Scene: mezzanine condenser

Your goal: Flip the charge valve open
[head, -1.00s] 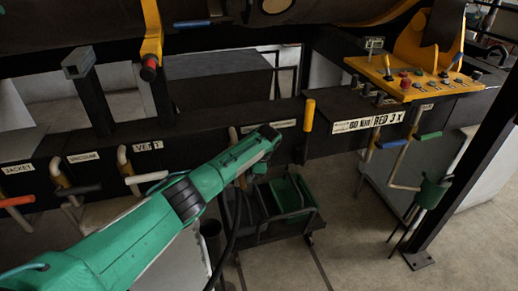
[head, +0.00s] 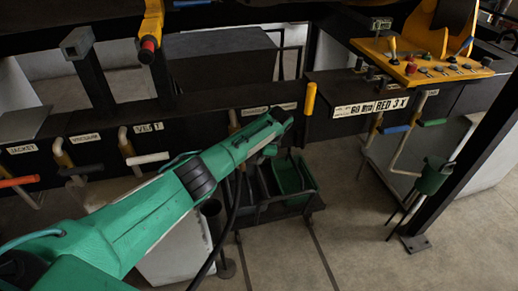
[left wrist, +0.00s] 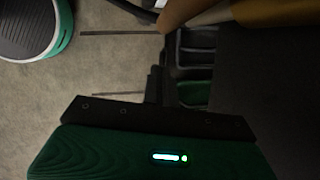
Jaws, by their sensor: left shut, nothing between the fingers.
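A small label (head: 254,112), too blurred to read surely, sits on the dark beam right of the VENT valve. A pale pipe (head: 233,119) beside it shows just above my left arm, which hides the rest of that valve, including any handle. My left gripper (head: 268,151) is at the end of the green arm, mostly hidden by the wrist. In the left wrist view my left gripper (left wrist: 155,86) is shut and empty. A brass-coloured pipe piece (left wrist: 250,12) crosses the top right there, apart from the fingertips. My right gripper is in neither view.
The VENT valve has a white handle (head: 148,158). Left of it are a VACUUM valve (head: 68,165) and a JACKET valve with an orange handle (head: 20,181). A yellow post (head: 309,99) stands right of my wrist. A cart with a green bin (head: 292,174) is below.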

